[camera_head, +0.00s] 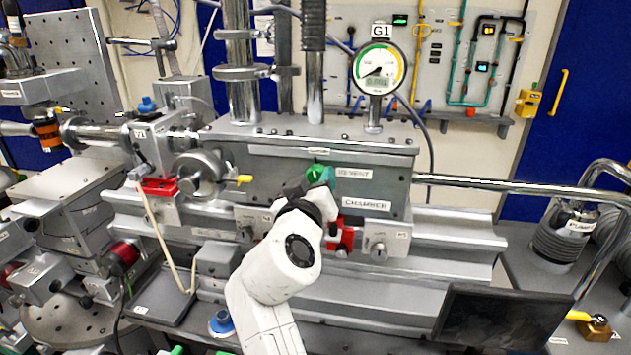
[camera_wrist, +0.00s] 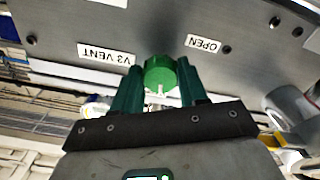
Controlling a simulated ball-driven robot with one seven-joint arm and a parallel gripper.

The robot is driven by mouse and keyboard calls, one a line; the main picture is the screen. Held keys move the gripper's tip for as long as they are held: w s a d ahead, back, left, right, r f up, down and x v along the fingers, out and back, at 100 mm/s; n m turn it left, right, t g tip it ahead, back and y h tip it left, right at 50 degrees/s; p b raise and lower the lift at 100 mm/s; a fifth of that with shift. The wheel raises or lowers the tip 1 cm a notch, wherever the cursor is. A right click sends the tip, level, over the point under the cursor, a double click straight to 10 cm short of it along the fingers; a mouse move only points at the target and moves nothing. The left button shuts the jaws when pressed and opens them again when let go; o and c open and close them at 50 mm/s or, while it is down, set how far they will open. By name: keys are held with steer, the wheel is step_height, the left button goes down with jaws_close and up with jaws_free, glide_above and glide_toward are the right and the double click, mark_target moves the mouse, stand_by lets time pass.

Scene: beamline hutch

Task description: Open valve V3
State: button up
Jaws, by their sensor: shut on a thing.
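The V3 valve has a round green knob (camera_wrist: 161,74) on the grey chamber face, beside a label reading V3 VENT (camera_wrist: 106,53) and another reading OPEN (camera_wrist: 203,43); the labels appear upside down in the wrist view. My gripper (camera_wrist: 158,84) is shut on the green knob, one dark green finger on each side. In the head view the knob (camera_head: 316,173) shows as a small green patch at the chamber front, partly covered by my gripper (camera_head: 308,184). The knob's turn position cannot be told.
Gauge G1 (camera_head: 379,70) stands on top of the chamber (camera_head: 275,170). A valve with a yellow-tipped handle (camera_head: 244,180) is to the left. A pump (camera_head: 566,232) and pipe are at right, and a dark screen (camera_head: 500,315) is in front. Red blocks (camera_head: 160,187) sit on the rail.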

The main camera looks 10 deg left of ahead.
steer(key=n+p, duration=0.1)
steer(key=n, duration=0.4)
steer(key=shift+r+n+p, duration=0.15)
steer(key=shift+n+p, duration=0.2)
steer(key=shift+n, duration=0.05)
steer(key=n+p, duration=0.2)
steer(key=n, duration=0.3)
steer(key=shift+r+p, duration=0.1)
steer(key=shift+p, duration=0.25)
steer(key=n+p, duration=0.3)
steer(key=n, duration=0.2)
steer(key=shift+n, duration=0.4)
steer(key=n+p, duration=0.3)
steer(key=n, duration=0.1)
steer(key=shift+n, duration=0.3)
steer(key=shift+n+p, duration=0.3)
steer(key=o, duration=1)
steer(key=shift+o, duration=0.2)
steer(key=s+b, duration=0.2)
steer(key=s, duration=0.9)
steer(key=shift+a, duration=0.25)
